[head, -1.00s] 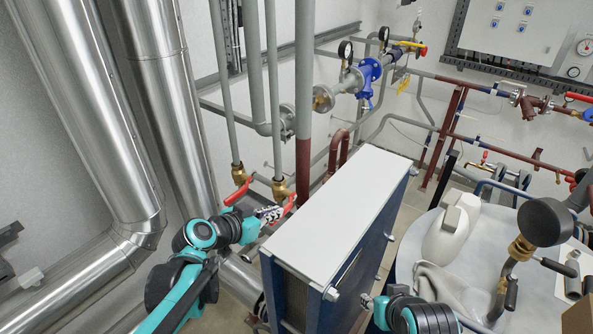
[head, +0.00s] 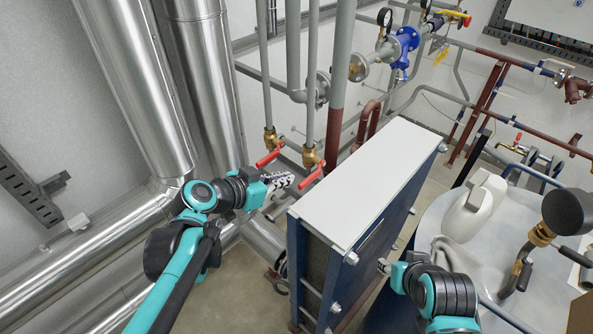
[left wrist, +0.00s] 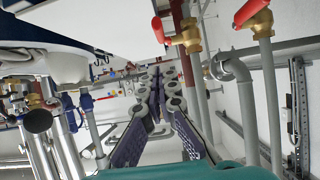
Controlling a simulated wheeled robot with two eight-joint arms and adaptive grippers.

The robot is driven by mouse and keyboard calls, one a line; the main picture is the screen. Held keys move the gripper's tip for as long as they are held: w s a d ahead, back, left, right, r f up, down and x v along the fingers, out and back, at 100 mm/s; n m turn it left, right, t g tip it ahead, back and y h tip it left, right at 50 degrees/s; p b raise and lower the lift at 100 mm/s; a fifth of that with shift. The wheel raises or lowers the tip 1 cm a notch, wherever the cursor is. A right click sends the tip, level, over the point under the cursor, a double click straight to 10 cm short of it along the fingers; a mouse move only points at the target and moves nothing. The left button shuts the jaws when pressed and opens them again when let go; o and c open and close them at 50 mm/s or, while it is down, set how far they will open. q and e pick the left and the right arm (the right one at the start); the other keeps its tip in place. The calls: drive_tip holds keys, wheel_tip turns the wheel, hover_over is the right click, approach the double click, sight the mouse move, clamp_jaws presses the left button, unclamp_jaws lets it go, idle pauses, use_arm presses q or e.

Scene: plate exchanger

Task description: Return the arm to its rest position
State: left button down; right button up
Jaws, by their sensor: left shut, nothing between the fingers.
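My left gripper (head: 283,181) is shut and empty, just in front of two red valve handles. The left red handle (head: 269,157) sits on a brass valve behind it. The right red handle (head: 310,178) is just right of its fingertips, with a small gap in the picture. In the left wrist view my left gripper's fingers (left wrist: 160,78) come together with nothing between them; the red handles (left wrist: 250,12) show above. My right gripper (head: 383,266) is low on the right, beside the plate exchanger; its fingers are too small to read.
The plate exchanger (head: 362,185), white-topped with blue sides, stands between my two grippers. Large silver ducts (head: 140,90) fill the left. A round grey tank (head: 440,215) with a white jug (head: 473,205) stands at right. Some floor (head: 235,285) shows clear below my left arm.

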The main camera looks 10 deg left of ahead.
use_arm(q)
drive_tip(key=s+a+f+n+g+y+b, duration=0.1)
drive_tip(key=s+a+f+n+y+b, duration=0.1)
drive_tip(key=s+f+b, duration=0.3)
drive_tip(key=s+a+f+n+g+y+b, duration=0.1)
drive_tip(key=s+f+b, duration=0.4)
drive_tip(key=f, duration=0.8)
drive_tip(key=s+a+f+n+g+y+b, duration=0.1)
drive_tip(key=s+a+f+n+y+b, duration=0.3)
drive_tip(key=f+b, duration=0.5)
drive_tip(key=shift+s+a+f+b, duration=0.3)
drive_tip(key=shift+s+a+f, duration=0.25)
drive_tip(key=c, duration=2.3)
unclamp_jaws()
